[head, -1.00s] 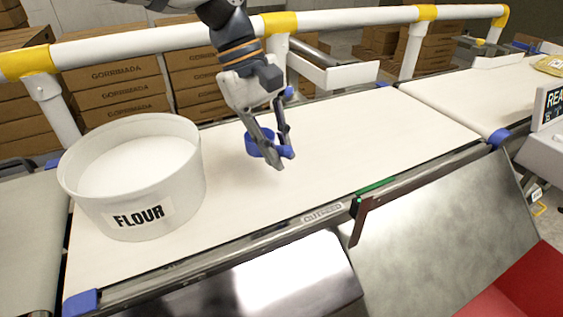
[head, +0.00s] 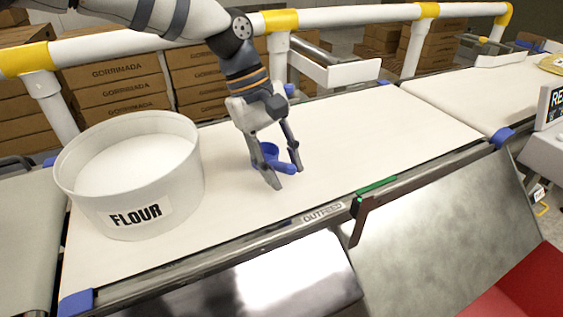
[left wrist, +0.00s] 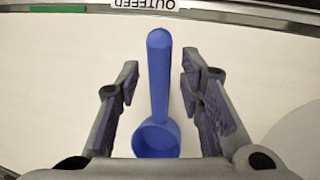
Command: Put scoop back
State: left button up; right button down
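The blue scoop (head: 285,167) lies on the white belt, right of the flour tub. In the left wrist view the scoop (left wrist: 157,85) has its round bowl toward my palm and its handle pointing away. My left gripper (head: 287,177) is open just above the belt, its fingers on either side of the scoop. The left wrist view shows the left gripper (left wrist: 160,68) with a gap on both sides of the handle. The white round tub labelled FLOUR (head: 150,200) stands upright on the belt at the left. My right gripper is not in view.
The outfeed belt (head: 380,130) is clear to the right of the scoop. A white and yellow rail (head: 345,22) runs behind it, with brown cartons (head: 115,75) beyond. A green-topped bracket (head: 375,187) stands at the front edge. A red surface (head: 525,285) shows at lower right.

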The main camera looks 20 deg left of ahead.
pick_arm(q)
jog(key=shift+r, duration=0.1)
jog(key=v, duration=1.2)
